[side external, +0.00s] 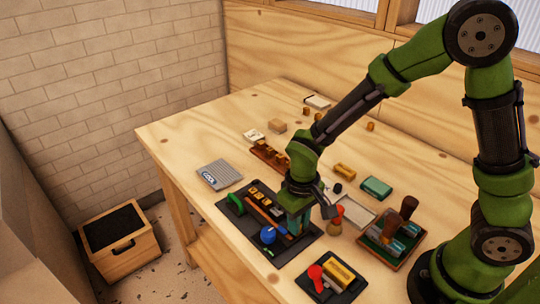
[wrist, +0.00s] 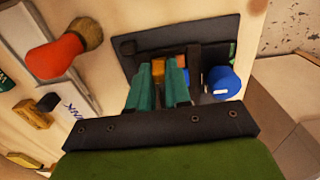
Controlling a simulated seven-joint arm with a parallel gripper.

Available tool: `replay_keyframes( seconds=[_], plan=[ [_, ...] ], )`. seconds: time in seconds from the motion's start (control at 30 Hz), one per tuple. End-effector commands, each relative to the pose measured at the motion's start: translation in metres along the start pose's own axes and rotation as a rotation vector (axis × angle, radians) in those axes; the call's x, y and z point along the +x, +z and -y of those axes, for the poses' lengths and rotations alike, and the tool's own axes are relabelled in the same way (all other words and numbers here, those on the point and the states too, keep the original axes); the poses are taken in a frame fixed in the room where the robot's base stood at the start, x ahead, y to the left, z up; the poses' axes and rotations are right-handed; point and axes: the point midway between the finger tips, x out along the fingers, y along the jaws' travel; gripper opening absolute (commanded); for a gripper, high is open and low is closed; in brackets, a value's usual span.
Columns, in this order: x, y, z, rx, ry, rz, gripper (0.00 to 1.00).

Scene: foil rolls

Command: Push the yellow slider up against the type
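My gripper (side external: 296,230) points down over the dark tray (side external: 230,212), near its right part. In the wrist view its two teal fingers (wrist: 159,85) stand a little apart. A small yellow-orange block (wrist: 158,69), which may be the yellow slider, shows between the fingertips; I cannot tell whether they touch it. An orange strip (wrist: 181,61) shows beside the right finger. In the side view several small yellow blocks (side external: 265,201), possibly the type, sit in a row on the tray. My gripper hides part of the tray there.
A blue round thing (side external: 268,235) and a green one (side external: 236,204) are on the tray. A red-handled brush (wrist: 55,58) stands near my gripper. A wooden tray with stamps (side external: 392,240) and a dark pad with a yellow block (side external: 332,278) lie to the right.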

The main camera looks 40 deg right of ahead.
Motion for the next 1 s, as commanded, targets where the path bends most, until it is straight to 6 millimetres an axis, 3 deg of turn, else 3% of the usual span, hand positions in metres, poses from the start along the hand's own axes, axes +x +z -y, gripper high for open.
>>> replay_keyframes(
  seconds=[0.1,0.27,0.53,0.8,0.83,1.0],
  plan=[
    [0.000,0.000,0.000,0.000,0.000,0.000,0.00],
    [0.000,-0.001,0.000,0.000,0.000,-0.001,0.00],
    [0.000,-0.028,0.000,0.000,0.000,-0.001,0.00],
    [-0.001,-0.029,0.000,-0.001,0.000,-0.002,0.00],
    [-0.001,-0.029,0.000,-0.001,0.000,-0.002,0.22],
    [-0.001,-0.029,0.000,-0.001,0.000,-0.002,0.44]
  ],
)
